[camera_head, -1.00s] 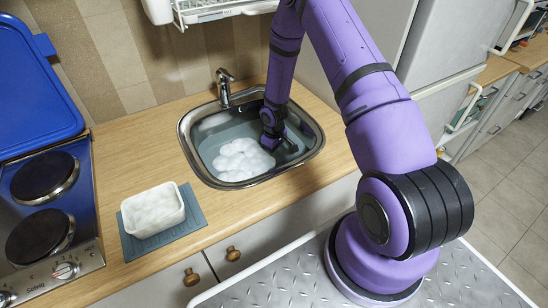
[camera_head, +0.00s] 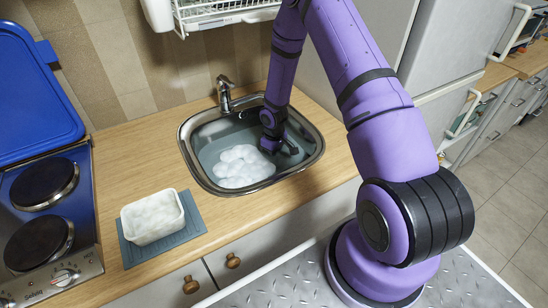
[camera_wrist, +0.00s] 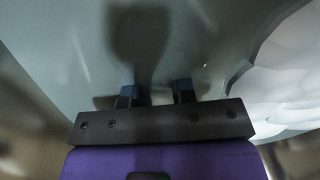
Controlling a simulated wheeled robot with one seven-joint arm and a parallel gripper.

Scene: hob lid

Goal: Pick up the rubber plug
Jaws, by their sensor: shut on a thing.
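The sink (camera_head: 187,150) holds grey water and a heap of white foam (camera_head: 240,165). My gripper (camera_head: 288,148) reaches down into the right part of the sink, to the right of the foam. In the wrist view my gripper (camera_wrist: 156,92) shows two dark blue fingertips at the water, with a dark, blurred patch between and beyond them. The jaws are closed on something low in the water. I cannot make out the rubber plug's outline in either view; the fingers and the murky water hide it.
The tap (camera_head: 224,92) stands behind the sink. Wooden worktop between is clear.

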